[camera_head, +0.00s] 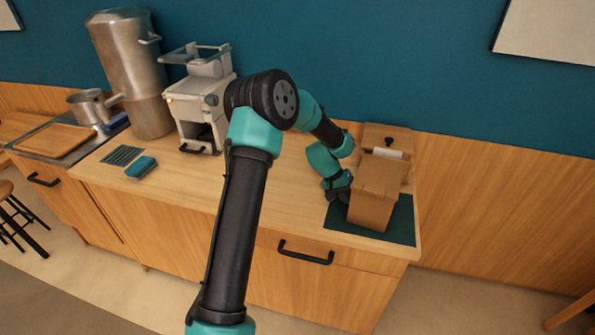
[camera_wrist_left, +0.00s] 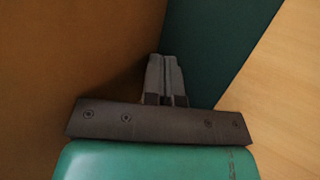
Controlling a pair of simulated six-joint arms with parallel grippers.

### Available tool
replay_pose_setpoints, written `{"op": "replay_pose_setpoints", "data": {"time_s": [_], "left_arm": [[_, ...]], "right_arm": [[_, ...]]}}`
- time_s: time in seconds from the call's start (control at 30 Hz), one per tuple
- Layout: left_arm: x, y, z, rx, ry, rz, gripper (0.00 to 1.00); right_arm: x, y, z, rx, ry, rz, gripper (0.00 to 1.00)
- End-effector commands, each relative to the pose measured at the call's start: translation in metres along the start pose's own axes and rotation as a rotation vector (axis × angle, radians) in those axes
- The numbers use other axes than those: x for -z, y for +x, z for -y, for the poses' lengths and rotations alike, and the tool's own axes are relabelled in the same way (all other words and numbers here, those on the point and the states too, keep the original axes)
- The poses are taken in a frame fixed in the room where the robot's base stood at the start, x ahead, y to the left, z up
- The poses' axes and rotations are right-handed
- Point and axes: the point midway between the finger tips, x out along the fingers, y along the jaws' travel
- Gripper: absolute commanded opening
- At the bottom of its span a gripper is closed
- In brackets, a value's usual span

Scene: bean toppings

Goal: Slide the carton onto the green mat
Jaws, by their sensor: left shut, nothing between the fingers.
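The brown carton (camera_head: 372,208) stands upright on the dark green mat (camera_head: 402,222) at the right end of the counter. Some mat shows on both sides of it. My left gripper (camera_head: 343,197) is low at the carton's left side, shut with nothing between its fingers. In the left wrist view the closed fingertips (camera_wrist_left: 164,62) lie at the border between the brown carton face (camera_wrist_left: 70,50) and the green mat (camera_wrist_left: 213,40). I cannot tell whether they touch the carton. My right gripper is not in view.
Another brown box (camera_head: 387,137) with something white in it stands behind the carton. The counter's right edge is close to the mat.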

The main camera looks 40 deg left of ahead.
Motion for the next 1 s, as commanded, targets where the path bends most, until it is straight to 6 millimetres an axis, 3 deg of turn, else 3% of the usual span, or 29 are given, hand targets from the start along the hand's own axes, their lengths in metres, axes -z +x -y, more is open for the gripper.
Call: {"op": "replay_pose_setpoints", "data": {"time_s": [0.5,1.0], "left_arm": [[0.0,-0.016,0.023,0.0,0.001,-0.001,0.0],[0.001,-0.024,0.019,0.0,0.001,-0.002,0.0]], "right_arm": [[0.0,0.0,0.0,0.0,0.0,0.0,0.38],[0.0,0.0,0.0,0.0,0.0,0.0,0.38]]}}
